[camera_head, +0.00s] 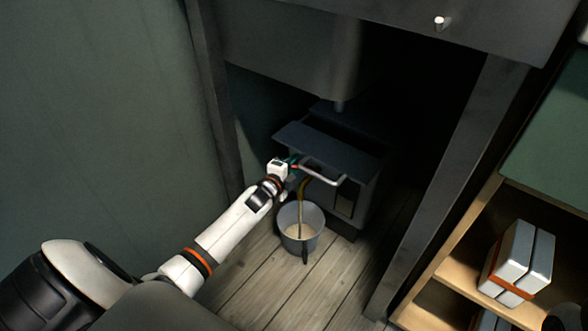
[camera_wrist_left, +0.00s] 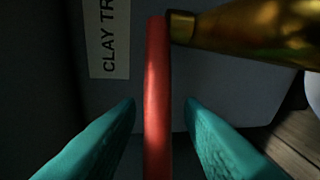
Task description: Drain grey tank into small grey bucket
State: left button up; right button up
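The grey tank (camera_head: 345,205) is a dark box with a tray-like top, standing under the sink. A label reading "CLAY TR" (camera_wrist_left: 109,38) is on its front in the left wrist view. A brass tap (camera_wrist_left: 245,35) comes out of it, with a red lever (camera_wrist_left: 158,100). The small grey bucket (camera_head: 313,243) stands upright on the floor below the tap, with pale content inside. A thin yellowish stream (camera_head: 300,210) seems to run from tap to bucket. My left gripper (camera_head: 291,161) is open; its teal fingers (camera_wrist_left: 160,105) straddle the lever with gaps on both sides.
A pale handle bar (camera_head: 322,173) sticks out from the tank's front. The sink (camera_head: 290,50) hangs overhead, and a grey post (camera_head: 445,190) stands to the right. Shelves with white-and-orange boxes (camera_head: 518,262) are at the right. Bare plank floor (camera_head: 325,285) lies in front.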

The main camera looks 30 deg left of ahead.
pick_arm(q)
jog(key=shift+w, duration=0.45)
grip_shut()
jog(key=shift+a, duration=0.1)
